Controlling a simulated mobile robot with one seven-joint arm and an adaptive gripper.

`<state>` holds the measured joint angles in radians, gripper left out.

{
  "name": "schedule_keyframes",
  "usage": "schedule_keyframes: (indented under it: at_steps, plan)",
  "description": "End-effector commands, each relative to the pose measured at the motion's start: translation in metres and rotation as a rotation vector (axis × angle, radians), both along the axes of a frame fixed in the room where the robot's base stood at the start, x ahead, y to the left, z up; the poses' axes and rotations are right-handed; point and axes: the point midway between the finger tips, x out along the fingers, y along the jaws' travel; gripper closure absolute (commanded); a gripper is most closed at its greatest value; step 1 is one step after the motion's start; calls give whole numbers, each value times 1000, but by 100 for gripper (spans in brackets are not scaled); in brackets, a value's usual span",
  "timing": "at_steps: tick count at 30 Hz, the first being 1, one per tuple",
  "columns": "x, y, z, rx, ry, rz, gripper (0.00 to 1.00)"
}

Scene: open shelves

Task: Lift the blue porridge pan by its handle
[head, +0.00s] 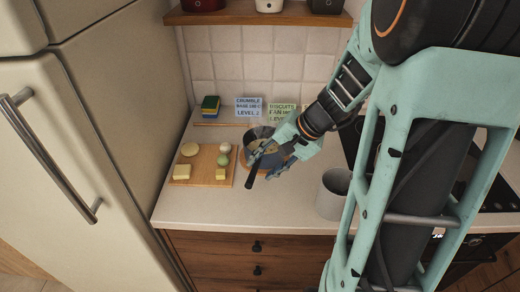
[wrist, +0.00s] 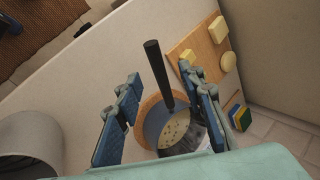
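The blue porridge pan (wrist: 156,122) stands on a round wooden mat (wrist: 142,108) on the counter. It holds pale porridge with small dark bits. Its black handle (wrist: 156,66) points away from my gripper's base in the wrist view and lies between my two fingers, with a gap on each side. In the head view the pan (head: 259,133) is partly hidden behind my gripper (head: 265,166), and the handle (head: 252,176) sticks out toward the counter's front. My gripper (wrist: 160,76) is open and empty, its fingers spread over the pan and handle.
A wooden board (head: 211,160) with cheese, butter and round foods lies left of the pan. A grey pot (head: 333,193) stands to the right. Sponges (head: 210,106) and label cards (head: 248,108) are at the back. The counter front is clear.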

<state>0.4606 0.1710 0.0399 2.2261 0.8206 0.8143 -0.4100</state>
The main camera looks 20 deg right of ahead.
Motion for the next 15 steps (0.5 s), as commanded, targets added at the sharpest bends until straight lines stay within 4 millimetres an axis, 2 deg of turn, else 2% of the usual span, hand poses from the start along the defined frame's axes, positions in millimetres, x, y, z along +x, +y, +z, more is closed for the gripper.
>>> schedule_keyframes:
  at_steps: [3,10,15]
  plan:
    - [5,7,-14,0,1,1,64]
    - [10,12,-26,-1,1,-1,64]
    - [16,20,-45,-1,2,0,64]
